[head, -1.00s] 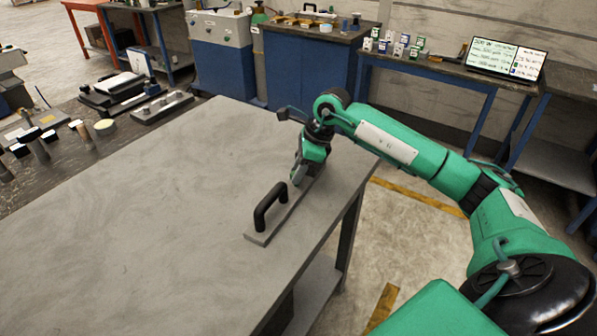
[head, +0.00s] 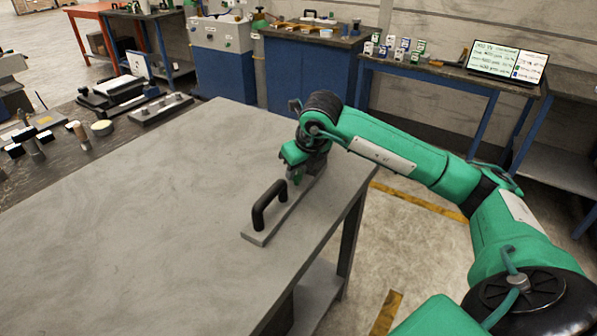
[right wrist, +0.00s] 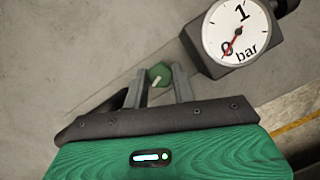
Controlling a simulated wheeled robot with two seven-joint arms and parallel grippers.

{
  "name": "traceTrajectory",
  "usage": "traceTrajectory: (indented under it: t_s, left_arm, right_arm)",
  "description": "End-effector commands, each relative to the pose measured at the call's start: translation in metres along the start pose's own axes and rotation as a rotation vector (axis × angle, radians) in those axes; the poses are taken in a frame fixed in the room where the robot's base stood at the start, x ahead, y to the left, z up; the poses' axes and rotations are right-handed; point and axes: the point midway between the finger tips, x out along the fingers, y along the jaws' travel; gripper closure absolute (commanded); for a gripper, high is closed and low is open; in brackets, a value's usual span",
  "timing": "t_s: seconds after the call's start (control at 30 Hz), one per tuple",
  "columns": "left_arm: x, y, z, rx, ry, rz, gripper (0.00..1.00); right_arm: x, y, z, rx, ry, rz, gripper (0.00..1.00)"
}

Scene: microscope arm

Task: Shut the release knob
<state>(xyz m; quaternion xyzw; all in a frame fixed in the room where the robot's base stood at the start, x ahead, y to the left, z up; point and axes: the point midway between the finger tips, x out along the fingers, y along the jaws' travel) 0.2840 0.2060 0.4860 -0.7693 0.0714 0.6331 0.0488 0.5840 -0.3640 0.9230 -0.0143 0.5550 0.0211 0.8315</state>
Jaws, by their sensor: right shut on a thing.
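The release knob (right wrist: 160,75) is a small green knob with a pale line on its face. In the right wrist view it sits between the two grey fingertips of my right gripper (right wrist: 161,82), which is shut on it. In the head view my right gripper (head: 297,173) points down at the far end of a narrow grey base plate (head: 258,238), and the gripper hides the knob. A black arched handle (head: 267,203) stands on the near part of the plate. A round gauge (right wrist: 236,31) marked "bar" has a red needle pointing toward the lower numeral. My left gripper is not in view.
The plate lies near the right edge of a wide grey table (head: 150,220), clear to the left. Beyond the left edge, a dark bench (head: 70,130) holds several small parts. Blue benches with boxes and a screen (head: 507,61) stand at the back.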

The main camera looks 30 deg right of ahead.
Motion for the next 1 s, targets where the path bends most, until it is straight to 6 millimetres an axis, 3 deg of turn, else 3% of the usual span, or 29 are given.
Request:
traceTrajectory:
  t_s: [0.5, 1.0]
  left_arm:
    - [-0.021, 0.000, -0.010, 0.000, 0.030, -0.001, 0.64]
    - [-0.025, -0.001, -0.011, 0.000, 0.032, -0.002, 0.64]
  right_arm:
    - [0.000, 0.002, 0.001, 0.305, -0.001, -0.125, 0.96]
    - [0.000, 0.002, 0.001, 0.359, 0.001, -0.148, 0.96]
